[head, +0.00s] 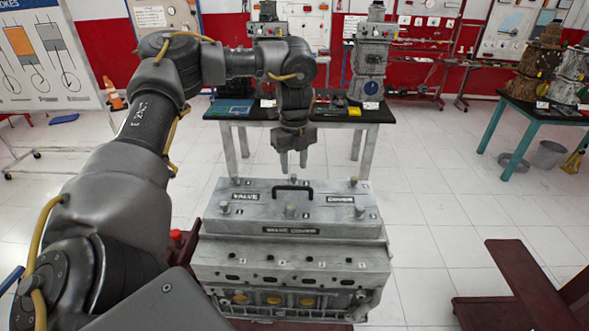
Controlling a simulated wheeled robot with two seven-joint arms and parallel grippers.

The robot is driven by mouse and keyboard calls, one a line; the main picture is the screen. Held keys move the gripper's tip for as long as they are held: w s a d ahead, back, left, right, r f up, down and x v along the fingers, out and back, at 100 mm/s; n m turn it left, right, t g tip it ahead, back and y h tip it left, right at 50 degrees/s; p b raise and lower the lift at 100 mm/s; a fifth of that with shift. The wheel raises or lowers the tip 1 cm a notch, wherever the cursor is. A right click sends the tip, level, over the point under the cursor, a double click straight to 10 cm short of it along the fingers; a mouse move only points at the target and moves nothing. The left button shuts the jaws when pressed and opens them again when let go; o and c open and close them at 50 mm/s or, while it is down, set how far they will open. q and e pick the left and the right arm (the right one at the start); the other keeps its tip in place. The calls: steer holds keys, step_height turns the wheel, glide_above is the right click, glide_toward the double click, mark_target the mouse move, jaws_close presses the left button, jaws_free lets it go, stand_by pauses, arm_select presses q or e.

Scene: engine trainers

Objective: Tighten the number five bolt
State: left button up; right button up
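The grey valve cover (326,195) sits on top of the engine block (290,262), with a black handle (291,189) at its middle. Several bolts stand up from the cover: a front middle one (291,210), a front left one (224,207), a front right one (360,211) and others along the back edge. The small number marks beside them are too small to read, so I cannot tell which is number five. My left gripper (293,165) points down above the cover's back middle, its two fingers apart with nothing between them. My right gripper is out of view.
A black-topped table (330,113) with engine parts stands behind the engine. A teal-legged table (530,110) is at the back right. A dark red bench (525,285) is at the front right. The tiled floor (430,200) right of the engine is clear.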

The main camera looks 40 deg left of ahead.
mark_target(294, 179)
arm_select(q)
steer(key=shift+f, duration=0.6)
steer(key=shift+s+d+f, duration=0.1)
steer(key=shift+s+f, duration=0.05)
steer(key=shift+f, duration=0.15)
steer(key=shift+s+f, duration=0.15)
steer(key=shift+f, duration=0.25)
steer(key=c, duration=0.6)
jaws_close()
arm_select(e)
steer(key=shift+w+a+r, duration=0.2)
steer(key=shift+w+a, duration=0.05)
